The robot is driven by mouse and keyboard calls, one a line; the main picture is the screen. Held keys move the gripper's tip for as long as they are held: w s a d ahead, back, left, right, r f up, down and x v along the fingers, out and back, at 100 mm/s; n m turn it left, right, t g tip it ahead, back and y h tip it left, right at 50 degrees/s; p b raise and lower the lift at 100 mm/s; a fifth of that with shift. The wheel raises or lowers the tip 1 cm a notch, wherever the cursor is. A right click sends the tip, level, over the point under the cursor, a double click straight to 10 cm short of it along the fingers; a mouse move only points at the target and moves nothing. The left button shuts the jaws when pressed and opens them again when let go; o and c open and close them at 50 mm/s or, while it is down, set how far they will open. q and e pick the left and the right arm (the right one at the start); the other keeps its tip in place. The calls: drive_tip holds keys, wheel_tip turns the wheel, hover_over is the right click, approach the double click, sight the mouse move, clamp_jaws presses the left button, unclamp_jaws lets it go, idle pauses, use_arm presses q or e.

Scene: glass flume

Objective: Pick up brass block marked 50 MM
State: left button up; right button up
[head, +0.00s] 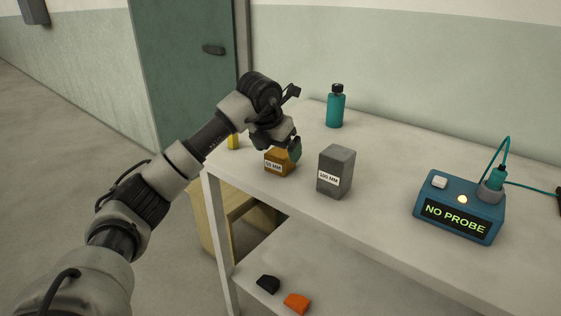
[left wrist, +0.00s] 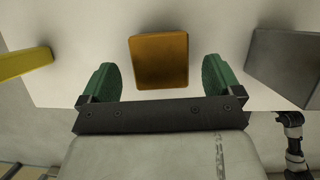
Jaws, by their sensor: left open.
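The brass block (head: 279,164), with a white label reading 50 MM, stands on the white table near its left end. In the left wrist view the brass block (left wrist: 160,60) lies ahead between the two green fingers, with a gap on each side. My left gripper (head: 289,148) is open and just above the block, partly covering its top in the head view. Its green fingertips also show in the left wrist view (left wrist: 160,80). I cannot tell the exact height over the block. My right gripper is not in view.
A grey block (head: 336,172) marked 100 MM stands close right of the brass one. A yellow object (head: 233,142) is at its left. A teal bottle (head: 335,108) stands behind. A blue meter (head: 460,208) reading NO PROBE is at the right. The table (head: 375,220) is clear between.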

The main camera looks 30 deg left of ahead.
sight(280, 151)
use_arm(q)
drive_tip(key=x, duration=0.4)
drive_tip(key=shift+w, duration=0.15)
drive_tip(key=shift+w+f, duration=0.1)
drive_tip(key=c, duration=1.4)
drive_tip(key=shift+c, duration=1.1)
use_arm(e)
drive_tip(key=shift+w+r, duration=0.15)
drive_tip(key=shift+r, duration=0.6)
use_arm(q)
drive_tip(key=shift+r, duration=0.25)
